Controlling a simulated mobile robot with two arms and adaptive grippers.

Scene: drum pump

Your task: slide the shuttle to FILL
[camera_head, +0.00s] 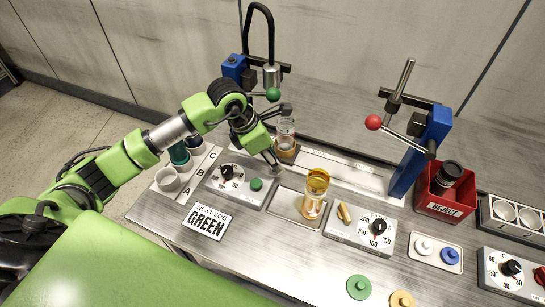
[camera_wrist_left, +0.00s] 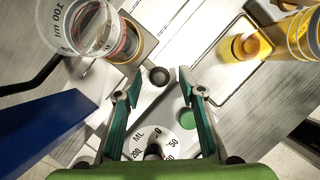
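The shuttle (camera_head: 287,153) is a brown block at the back, under the blue pump post, carrying a clear beaker (camera_head: 286,131). In the left wrist view, the beaker (camera_wrist_left: 88,28) shows at the upper left, marked 100 ml. A round dark knob (camera_wrist_left: 158,76) stands beside the shuttle; whether it is joined to it is unclear. My left gripper (camera_head: 272,158) reaches down just in front of the shuttle. In the left wrist view, its two fingers (camera_wrist_left: 156,82) are apart, with the knob between or just beyond their tips. No FILL label is readable. My right gripper is not in view.
A pale track (camera_head: 345,170) runs right from the shuttle toward a second blue post (camera_head: 422,150) with a red-knobbed lever. A dial panel (camera_head: 238,178) lies under my left arm. An amber jar (camera_head: 315,192) stands on a tray in front. A red REJECT bin (camera_head: 447,205) is right.

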